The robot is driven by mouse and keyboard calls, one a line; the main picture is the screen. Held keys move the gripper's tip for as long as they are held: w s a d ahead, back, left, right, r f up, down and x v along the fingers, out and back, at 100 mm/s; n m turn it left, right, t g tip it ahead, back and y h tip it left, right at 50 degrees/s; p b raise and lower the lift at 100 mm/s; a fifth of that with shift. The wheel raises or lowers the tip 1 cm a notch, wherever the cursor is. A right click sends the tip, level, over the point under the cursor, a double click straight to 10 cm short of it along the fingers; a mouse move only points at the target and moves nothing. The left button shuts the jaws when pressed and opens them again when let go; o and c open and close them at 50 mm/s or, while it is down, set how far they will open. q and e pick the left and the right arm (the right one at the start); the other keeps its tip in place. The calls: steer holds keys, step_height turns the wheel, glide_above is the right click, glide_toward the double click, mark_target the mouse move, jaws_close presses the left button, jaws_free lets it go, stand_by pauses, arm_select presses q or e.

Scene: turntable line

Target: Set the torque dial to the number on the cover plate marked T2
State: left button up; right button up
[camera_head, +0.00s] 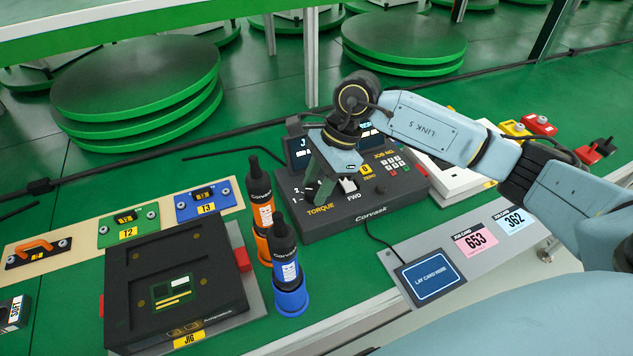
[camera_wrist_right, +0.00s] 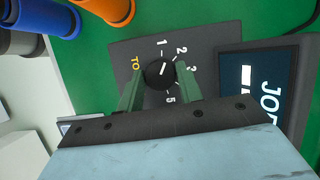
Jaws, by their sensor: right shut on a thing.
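The torque dial (camera_wrist_right: 158,75) is a round black knob with a white pointer line, on the dark Corvask control box (camera_head: 360,215). In the right wrist view its pointer leans toward 2, between 1 and 2; I cannot tell if it is exactly on 2. My right gripper (camera_head: 317,186) is shut on the dial, its green fingers also showing in the wrist view (camera_wrist_right: 159,84). The fingers hide the 4 on the scale. The green cover plate marked T2 (camera_head: 147,233) lies on the beige strip at left; any number on it is too small to read. My left gripper is not in view.
A blue T3 plate (camera_head: 224,193) and a black plate with an orange handle (camera_head: 58,246) flank T2. Two bottle-shaped tools, orange-based (camera_head: 263,216) and blue-based (camera_head: 287,270), stand between the black jig (camera_head: 130,281) and the box. Job cards (camera_head: 474,242) lie at right.

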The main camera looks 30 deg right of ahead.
steer(key=shift+m+t, duration=0.5)
steer(key=shift+m, duration=0.6)
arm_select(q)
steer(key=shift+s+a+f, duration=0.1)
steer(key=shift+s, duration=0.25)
arm_select(e)
steer(key=shift+s+m+t, duration=0.1)
steer(key=shift+m+t, duration=0.2)
steer(key=shift+m, duration=0.4)
steer(key=o, duration=1)
steer(key=shift+r, duration=0.1)
steer(key=shift+d+r, duration=0.15)
steer(key=shift+r, duration=0.1)
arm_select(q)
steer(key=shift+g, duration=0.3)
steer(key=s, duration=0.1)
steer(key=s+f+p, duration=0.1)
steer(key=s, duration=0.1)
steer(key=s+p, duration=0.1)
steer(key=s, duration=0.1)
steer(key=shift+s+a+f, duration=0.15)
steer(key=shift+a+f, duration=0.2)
arm_select(e)
steer(key=v, duration=1.2)
steer(key=shift+s+r, duration=0.1)
steer(key=shift+r, duration=0.25)
